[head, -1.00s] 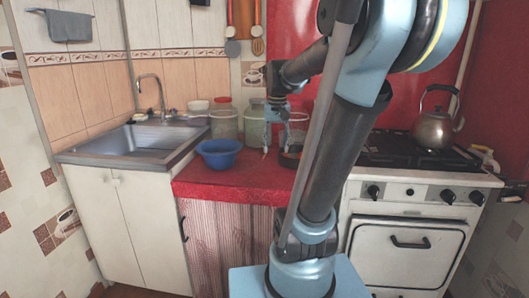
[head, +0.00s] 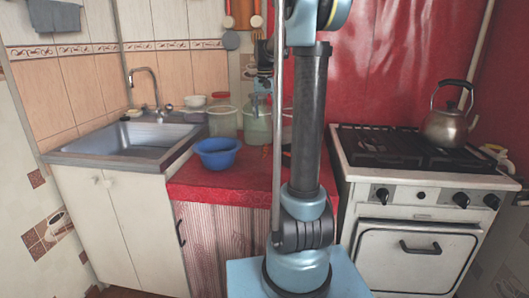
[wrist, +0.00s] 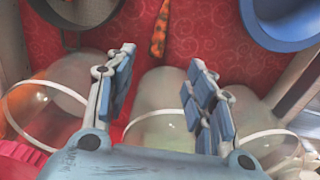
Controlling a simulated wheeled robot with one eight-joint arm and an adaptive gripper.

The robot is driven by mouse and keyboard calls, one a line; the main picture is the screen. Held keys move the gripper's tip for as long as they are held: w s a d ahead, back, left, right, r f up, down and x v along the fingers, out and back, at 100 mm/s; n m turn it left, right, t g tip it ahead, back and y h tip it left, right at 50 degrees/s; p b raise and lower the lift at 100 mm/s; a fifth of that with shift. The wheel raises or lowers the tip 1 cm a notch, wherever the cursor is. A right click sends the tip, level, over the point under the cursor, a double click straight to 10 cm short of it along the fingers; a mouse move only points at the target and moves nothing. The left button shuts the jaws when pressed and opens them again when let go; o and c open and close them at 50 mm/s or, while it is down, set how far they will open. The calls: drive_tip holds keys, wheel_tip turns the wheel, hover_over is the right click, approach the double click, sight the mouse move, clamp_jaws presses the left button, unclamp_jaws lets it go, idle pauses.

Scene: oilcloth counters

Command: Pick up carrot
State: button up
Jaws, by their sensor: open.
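The carrot (wrist: 160,28) is a mottled orange piece lying on the red counter (wrist: 195,40), at the top middle of the wrist view. Its upper end is cut off by the picture edge. My gripper (wrist: 160,68) is open and empty, with its two blue-padded fingers spread apart. The carrot shows beyond the fingertips, between their lines, and is not touched.
A blue bowl (head: 217,153) stands left on the counter, and a dark round pan (wrist: 82,8) lies on the carrot's other side. Several glass jars (wrist: 162,125) stand below the fingers. A sink (head: 130,140) is left; a stove with kettle (head: 445,125) is right.

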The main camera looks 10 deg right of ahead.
sight(265, 147)
wheel_tip(265, 147, down, 15)
drive_tip(key=shift+d+f, duration=0.1)
drive_tip(key=shift+d, duration=0.05)
idle(0.6)
drive_tip(key=c, duration=1.1)
